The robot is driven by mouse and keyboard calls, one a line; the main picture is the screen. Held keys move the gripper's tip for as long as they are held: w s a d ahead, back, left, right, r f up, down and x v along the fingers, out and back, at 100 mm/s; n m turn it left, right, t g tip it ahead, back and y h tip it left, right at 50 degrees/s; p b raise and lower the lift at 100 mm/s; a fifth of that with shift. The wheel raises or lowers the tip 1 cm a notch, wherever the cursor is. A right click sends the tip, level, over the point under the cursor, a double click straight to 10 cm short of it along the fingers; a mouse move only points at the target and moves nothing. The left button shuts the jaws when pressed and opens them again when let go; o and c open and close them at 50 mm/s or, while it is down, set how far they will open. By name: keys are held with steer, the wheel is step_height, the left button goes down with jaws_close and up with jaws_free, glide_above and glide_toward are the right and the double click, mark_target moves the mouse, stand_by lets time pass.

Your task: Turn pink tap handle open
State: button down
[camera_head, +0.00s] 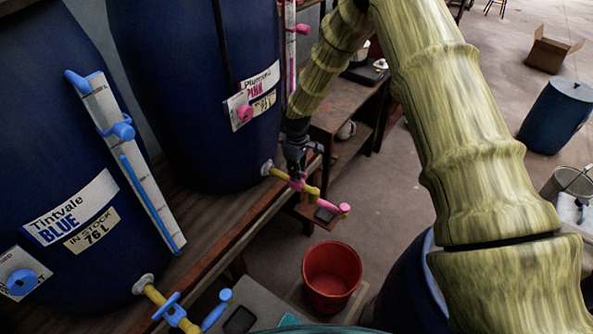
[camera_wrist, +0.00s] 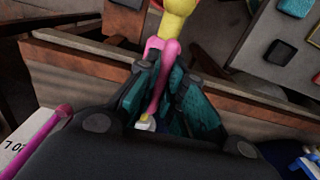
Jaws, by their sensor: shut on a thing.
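The pink tap sits low on the front of the pink vat (camera_head: 190,90). It has a yellow pipe (camera_head: 276,172), a pink tap handle (camera_head: 297,184) and a pink end piece (camera_head: 343,208) sticking out to the right. My gripper (camera_head: 296,166) comes down onto the handle from above. In the wrist view, my gripper (camera_wrist: 162,82) has its teal-padded fingers closed around the pink tap handle (camera_wrist: 158,92), one on each side. The yellow pipe (camera_wrist: 178,8) shows beyond it. The fingers hide part of the handle.
A blue vat (camera_head: 60,130) with a blue tap (camera_head: 172,308) stands at left. Both vats stand on a wooden bench (camera_head: 238,215). A red bucket (camera_head: 332,275) is on the floor below the pink tap. A blue barrel (camera_head: 556,112) and an open box (camera_head: 551,50) stand far right.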

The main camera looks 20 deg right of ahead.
steer(key=c, duration=1.5)
jaws_free()
steer(key=shift+r, duration=0.1)
step_height(320, 180, up, 12)
steer(key=shift+f, duration=0.1)
